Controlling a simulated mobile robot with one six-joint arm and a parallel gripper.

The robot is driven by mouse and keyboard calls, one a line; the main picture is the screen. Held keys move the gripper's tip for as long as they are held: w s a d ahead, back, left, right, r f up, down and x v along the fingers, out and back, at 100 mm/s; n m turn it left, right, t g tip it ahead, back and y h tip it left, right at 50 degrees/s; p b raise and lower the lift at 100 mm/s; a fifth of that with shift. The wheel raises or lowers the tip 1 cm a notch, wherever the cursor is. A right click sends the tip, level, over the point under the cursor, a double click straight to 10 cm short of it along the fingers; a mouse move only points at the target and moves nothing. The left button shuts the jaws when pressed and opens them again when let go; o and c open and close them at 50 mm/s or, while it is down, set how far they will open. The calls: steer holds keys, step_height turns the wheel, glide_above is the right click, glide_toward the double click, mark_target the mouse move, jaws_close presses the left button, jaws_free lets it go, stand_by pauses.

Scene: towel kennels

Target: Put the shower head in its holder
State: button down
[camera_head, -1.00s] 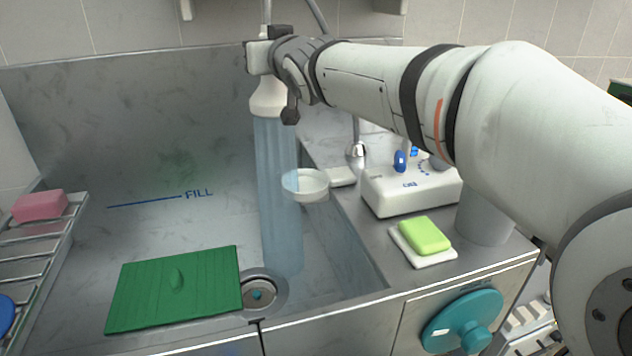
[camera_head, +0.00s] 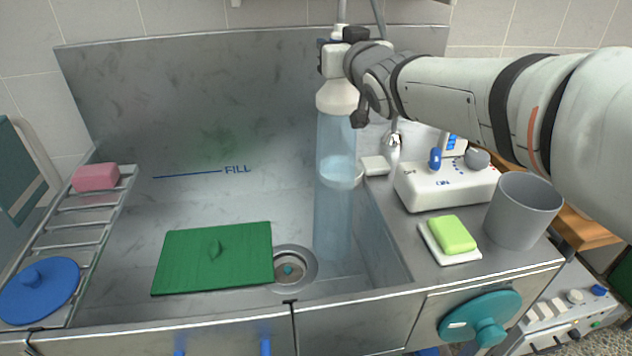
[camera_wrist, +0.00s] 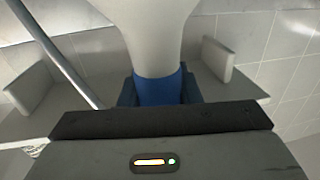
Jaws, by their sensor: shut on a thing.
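The shower head (camera_head: 337,97) is a white flared piece, mouth down, held upright high over the right part of the sink. A pale blue translucent column (camera_head: 334,200) drops from it towards the sink floor. My gripper (camera_head: 338,62) is shut on its upper part. In the wrist view the white shower head (camera_wrist: 158,35) has a blue band (camera_wrist: 158,88) between my fingers. I cannot make out a holder with certainty. A small chrome fitting (camera_head: 393,140) stands on the ledge behind the white control box.
A green plate (camera_head: 205,268) lies by the drain (camera_head: 290,268). A rack (camera_head: 100,205) on the left bears pink soap (camera_head: 96,177) and a blue lid (camera_head: 40,290). The right ledge carries a control box (camera_head: 440,186), green soap (camera_head: 452,235) and a grey cup (camera_head: 522,210).

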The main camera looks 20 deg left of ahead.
steer(key=w+f+b, duration=0.1)
steer(key=w+f, duration=0.3)
steer(key=f, duration=0.1)
steer(key=shift+d+f, duration=0.15)
steer(key=shift+f, duration=0.05)
steer(key=shift+f+b, duration=0.1)
steer(key=shift+b, duration=0.25)
steer(key=shift+s+f+b, duration=0.15)
steer(key=shift+f+b, duration=1.7)
steer(key=shift+f, duration=0.05)
steer(key=shift+f+b, duration=1.3)
steer(key=shift+f, duration=0.2)
steer(key=shift+f+b, duration=0.95)
steer(key=shift+f, duration=0.05)
steer(key=shift+f+b, duration=0.9)
steer(key=shift+f, duration=0.1)
